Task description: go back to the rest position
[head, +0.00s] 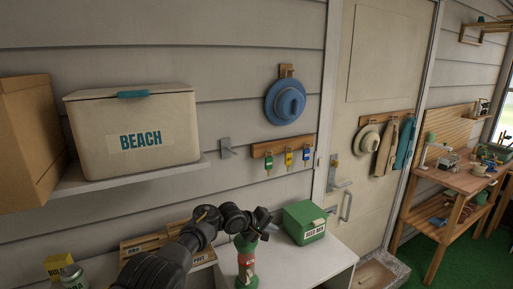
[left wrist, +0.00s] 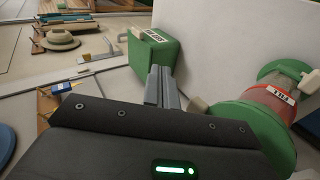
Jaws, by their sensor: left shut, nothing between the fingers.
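My left arm comes in from the bottom left of the head view, and my left gripper (head: 262,215) is above the white cabinet top (head: 335,262). In the left wrist view the gripper (left wrist: 161,84) has its fingers together with nothing between them. A green box (head: 304,222) with a white label stands on the cabinet top to the right of the gripper; it also shows in the left wrist view (left wrist: 160,58). A green and red canister (head: 247,262) stands just below the gripper, partly hidden by it. My right gripper does not show.
A blue hat (head: 285,102) and a key rack (head: 270,149) hang on the wall. A door (head: 385,70) is at right, then a wooden workbench (head: 465,183).

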